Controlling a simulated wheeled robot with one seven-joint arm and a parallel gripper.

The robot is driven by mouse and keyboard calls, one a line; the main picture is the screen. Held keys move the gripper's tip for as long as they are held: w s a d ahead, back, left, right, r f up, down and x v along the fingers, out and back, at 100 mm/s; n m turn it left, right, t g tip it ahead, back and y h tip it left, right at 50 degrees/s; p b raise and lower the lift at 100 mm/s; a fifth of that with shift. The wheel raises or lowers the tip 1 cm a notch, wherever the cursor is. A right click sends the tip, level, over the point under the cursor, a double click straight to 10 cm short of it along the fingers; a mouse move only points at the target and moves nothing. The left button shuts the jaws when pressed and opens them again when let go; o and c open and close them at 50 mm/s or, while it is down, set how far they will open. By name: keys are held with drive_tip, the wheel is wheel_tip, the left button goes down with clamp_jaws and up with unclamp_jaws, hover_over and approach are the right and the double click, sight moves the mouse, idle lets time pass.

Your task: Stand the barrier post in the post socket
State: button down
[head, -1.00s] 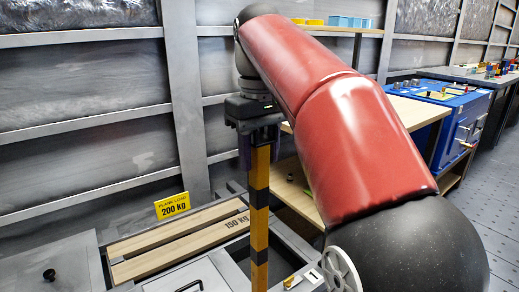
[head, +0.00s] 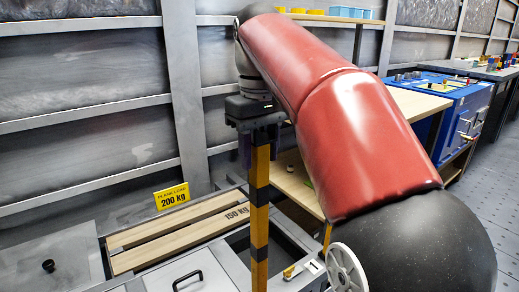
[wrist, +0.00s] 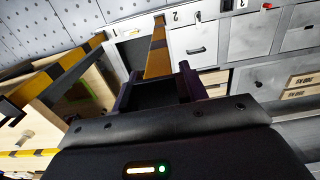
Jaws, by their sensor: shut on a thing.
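The barrier post (head: 260,200) is a yellow-orange bar with black bands, and it hangs upright below my gripper (head: 255,130) in the head view. My gripper is shut on its top end. In the wrist view the post (wrist: 158,52) runs away from between the fingers of my gripper (wrist: 160,88). The lower end of the post is cut off by the bottom of the head view. I cannot make out the post socket for certain in either view.
A plank load sign (head: 171,196) and wooden planks (head: 175,232) lie left of the post. A handled grey lid (head: 190,272) is near. A yellow-and-black beam (wrist: 50,75) is left in the wrist view. A blue bench (head: 455,95) stands right.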

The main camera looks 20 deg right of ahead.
sight(260, 169)
drive_tip(key=shift+f, duration=0.15)
drive_tip(key=shift+f+b, duration=0.35)
drive_tip(key=shift+f, duration=0.35)
drive_tip(key=shift+f+b, duration=0.35)
drive_tip(key=shift+b, duration=0.05)
drive_tip(key=shift+f, duration=0.85)
idle(2.3)
drive_tip(key=c, duration=0.7)
unclamp_jaws()
drive_tip(key=shift+f, duration=0.1)
